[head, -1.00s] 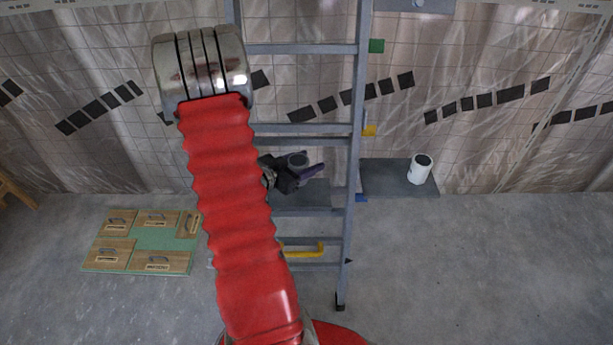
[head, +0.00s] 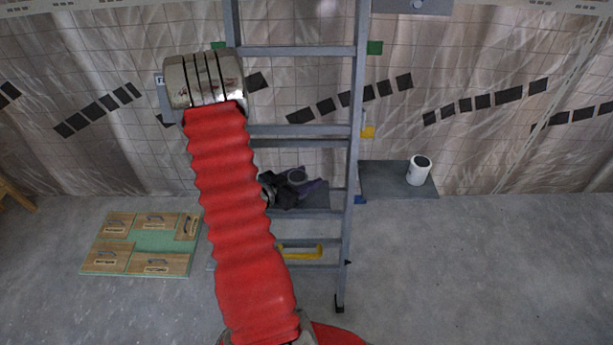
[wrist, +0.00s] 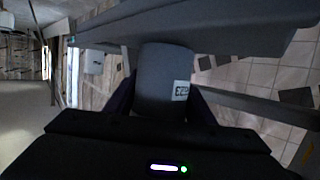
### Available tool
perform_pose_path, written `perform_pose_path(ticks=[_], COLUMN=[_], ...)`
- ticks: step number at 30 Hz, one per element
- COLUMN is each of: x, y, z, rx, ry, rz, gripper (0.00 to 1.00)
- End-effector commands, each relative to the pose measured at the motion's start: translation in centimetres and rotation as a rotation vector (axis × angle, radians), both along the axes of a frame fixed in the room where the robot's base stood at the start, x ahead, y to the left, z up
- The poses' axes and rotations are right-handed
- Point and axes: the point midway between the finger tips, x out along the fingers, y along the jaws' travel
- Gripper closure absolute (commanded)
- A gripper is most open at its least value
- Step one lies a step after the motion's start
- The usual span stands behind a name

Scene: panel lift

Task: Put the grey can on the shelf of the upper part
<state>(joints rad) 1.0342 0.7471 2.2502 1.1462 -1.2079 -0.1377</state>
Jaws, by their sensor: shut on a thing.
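My gripper (head: 308,189) is beside the ladder-like grey frame (head: 354,110), partly hidden by my red arm in the head view. Its purple fingers are shut on the grey can (head: 296,175). In the wrist view the grey can (wrist: 163,82) sits between the fingers, with a small white label on its side. A dark grey board (wrist: 215,28) crosses close to the can's far end there; I cannot tell whether they touch. In the head view a grey shelf (head: 318,198) shows behind the gripper. Which shelf belongs to the upper part is unclear.
A white can (head: 417,174) stands on a grey shelf (head: 380,181) right of the frame. Yellow handle-like piece (head: 300,251) lies low in the frame. A green board with wooden panels (head: 155,240) lies on the floor at left. The floor at right is clear.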

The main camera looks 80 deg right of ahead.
Motion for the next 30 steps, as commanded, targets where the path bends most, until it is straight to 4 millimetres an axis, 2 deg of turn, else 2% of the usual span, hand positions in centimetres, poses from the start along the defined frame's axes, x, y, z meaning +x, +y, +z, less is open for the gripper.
perform_pose_path(ticks=[14, 15, 22, 30], x=[0.04, 0.04, 0.04, 0.04], y=[-0.03, -0.03, -0.02, -0.01], z=[-0.61, -0.59, -0.59, -0.53], rx=[-0.002, -0.002, -0.001, -0.002], ry=[-0.001, -0.001, -0.001, -0.001], rz=[0.001, 0.001, 0.001, 0.001], gripper=[0.79, 0.48, 0.32, 0.32])
